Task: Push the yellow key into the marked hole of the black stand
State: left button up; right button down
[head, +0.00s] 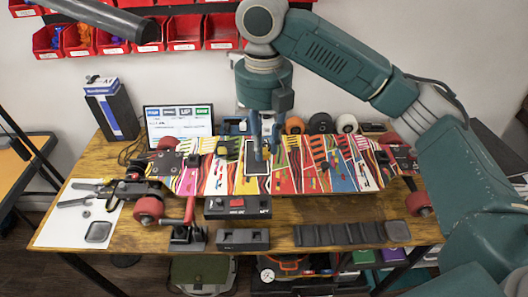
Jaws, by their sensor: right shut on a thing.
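My right gripper (258,152) points straight down over the middle of the patterned skateboard deck (210,176). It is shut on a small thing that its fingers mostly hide. A yellow patch shows beside the fingertips, but I cannot tell whether it is the yellow key or part of the deck pattern. A dark rectangle with a pale rim (257,172) is right below the fingertips; I cannot tell whether they touch it. I cannot make out a marked hole. A black block with a red top part (238,207) lies in front of the deck. My left gripper is out of view.
The board lies across the wooden table (290,212), its red wheels (149,209) at the ends. A black rack (340,233) and a dark block (243,239) sit along the front edge. A screen (180,124), a dark box (112,110) and red wall bins (185,32) are behind.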

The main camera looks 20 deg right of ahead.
dwell(0.3)
jog(key=s+a+p, duration=0.2)
jog(key=a+p, duration=0.5)
jog(key=a, duration=0.4)
jog(key=shift+s+a+p, duration=0.4)
dwell(0.5)
jog(key=shift+f+b, duration=4.1)
jog(key=shift+f, duration=7.5)
jog(key=shift+f, duration=0.7)
